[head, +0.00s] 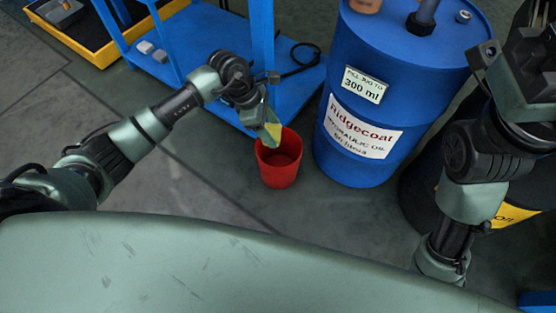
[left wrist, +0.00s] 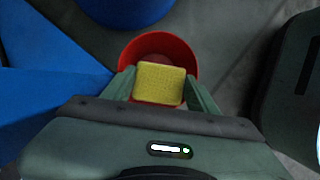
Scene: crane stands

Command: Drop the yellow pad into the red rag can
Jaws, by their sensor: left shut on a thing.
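The yellow pad (left wrist: 160,84) is held between the two fingers of my left gripper (left wrist: 161,88) in the left wrist view. In the head view the left gripper (head: 268,130) is shut on the pad, above the far left part of the can's rim. The pad shows there only as a small yellow patch. The red rag can (head: 279,169) stands upright on the floor, open at the top. In the left wrist view its red rim (left wrist: 187,52) shows behind and around the pad. My right gripper (head: 535,65) is at the right edge; its jaw opening is unclear.
A blue drum (head: 345,152) labelled Ridgecoat stands just right of the can, with a jug and fittings on top. A blue stand (head: 190,60) with a low shelf is behind. A yellow-edged tray (head: 100,48) lies at back left. A dark drum is under my right arm.

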